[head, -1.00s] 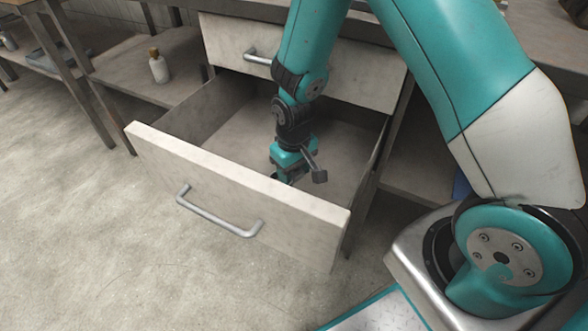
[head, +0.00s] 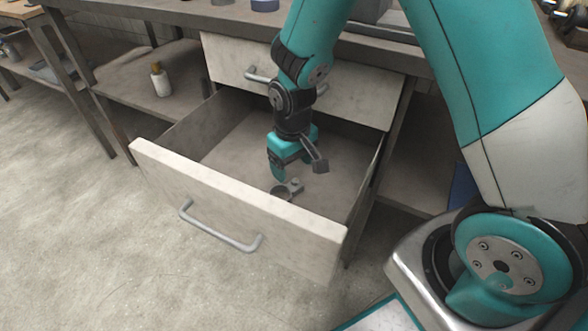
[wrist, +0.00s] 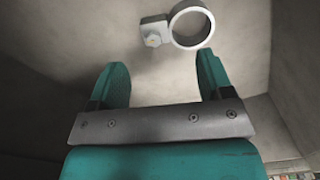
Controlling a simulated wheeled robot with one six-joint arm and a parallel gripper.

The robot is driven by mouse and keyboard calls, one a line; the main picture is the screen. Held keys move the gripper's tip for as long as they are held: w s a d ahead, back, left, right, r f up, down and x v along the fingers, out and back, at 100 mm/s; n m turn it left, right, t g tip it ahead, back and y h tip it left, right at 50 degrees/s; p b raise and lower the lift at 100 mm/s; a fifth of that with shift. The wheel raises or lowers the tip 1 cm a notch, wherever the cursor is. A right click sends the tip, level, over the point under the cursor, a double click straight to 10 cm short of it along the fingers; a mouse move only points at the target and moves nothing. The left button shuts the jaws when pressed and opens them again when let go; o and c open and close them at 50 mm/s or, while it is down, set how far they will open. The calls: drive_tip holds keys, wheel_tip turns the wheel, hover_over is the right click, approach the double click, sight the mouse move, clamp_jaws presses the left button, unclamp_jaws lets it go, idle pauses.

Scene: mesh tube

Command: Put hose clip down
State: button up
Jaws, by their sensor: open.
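The hose clip, a grey ring with a small block at one side, lies on the floor of the open drawer. It shows in the head view (head: 290,188) just behind the front panel and in the wrist view (wrist: 155,31) at the top middle. My gripper (head: 278,176) is above the clip inside the drawer and apart from it. In the wrist view the two teal fingers (wrist: 160,80) are spread wide with nothing between them, and the clip is beyond their tips.
The open drawer (head: 240,200) has a pale front panel with a metal handle. A shut drawer (head: 350,92) is above it. A small bottle (head: 161,80) stands on a shelf at the left. The drawer floor around the clip looks clear.

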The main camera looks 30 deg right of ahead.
drive_tip(key=s+a+r+n+y, duration=0.2)
drive_tip(key=s+a+r, duration=0.1)
drive_tip(key=s+r, duration=0.6)
drive_tip(key=s+a+r+n+y, duration=0.2)
drive_tip(key=s+a+r, duration=0.1)
drive_tip(key=s+r, duration=0.7)
wheel_tip(320, 180, up, 3)
drive_tip(key=shift+a+r, duration=0.2)
drive_tip(key=shift+a, duration=0.2)
